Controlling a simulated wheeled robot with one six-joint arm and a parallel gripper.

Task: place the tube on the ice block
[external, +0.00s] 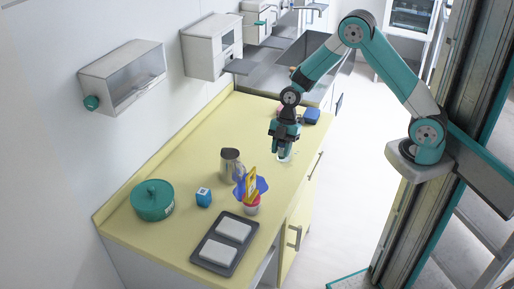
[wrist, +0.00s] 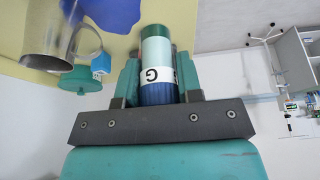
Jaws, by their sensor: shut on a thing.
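My gripper (external: 285,143) is shut on a tube, above the right side of the yellow counter. In the wrist view the tube (wrist: 156,48) sits between both fingers, with a dark green end, a pale green body, a white band with a black letter G and a blue part. In the external view only a small pale part of it (external: 284,157) shows under the fingers. Two white blocks (external: 234,229) (external: 218,253) lie in a dark tray (external: 196,259) at the near end of the counter, apart from my gripper. I cannot tell for sure which object is the ice block.
A metal pitcher (external: 231,165) and a cup (external: 251,208) holding blue and yellow items stand between my gripper and the tray. A blue cube (external: 204,197) and a teal lidded pot (external: 152,200) are further left. A blue object (external: 312,116) lies behind my gripper.

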